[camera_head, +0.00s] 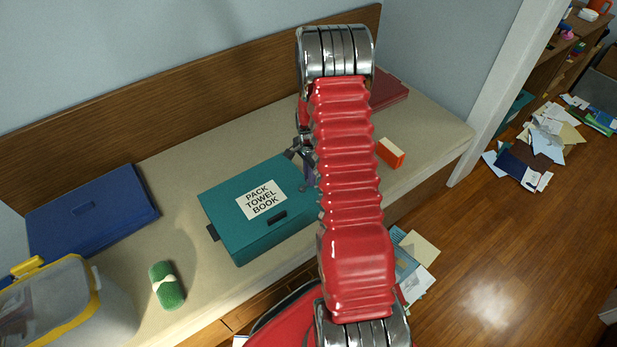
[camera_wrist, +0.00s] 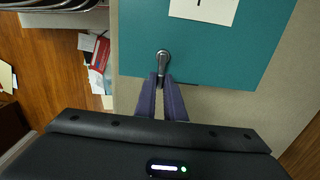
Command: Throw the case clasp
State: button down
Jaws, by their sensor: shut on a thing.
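A teal case (camera_head: 245,235) lies shut on the bench, with a white label reading "PACK TOWEL BOOK" (camera_head: 262,200) on its lid. In the wrist view the case (camera_wrist: 225,50) fills the upper middle. A small metal clasp (camera_wrist: 163,58) with a rounded head shows near the case's edge. My gripper (camera_wrist: 162,82) has its two purple fingers close together on the clasp's lower part. In the head view the fingers are at the case's right end, and my red arm hides much of that end and the clasp there.
The beige bench top (camera_head: 215,150) also holds a blue case (camera_head: 90,212), a green roll (camera_head: 167,285), a grey bin with yellow trim (camera_head: 60,310), an orange box (camera_head: 391,153) and a dark red flat item (camera_head: 390,90). Papers (camera_head: 540,135) litter the wooden floor.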

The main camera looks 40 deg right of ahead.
jog(key=c, duration=1.8)
grip_release()
jog(key=shift+c, duration=0.2)
notch_tip(320, 180, up, 14)
jog(key=shift+f, duration=0.15)
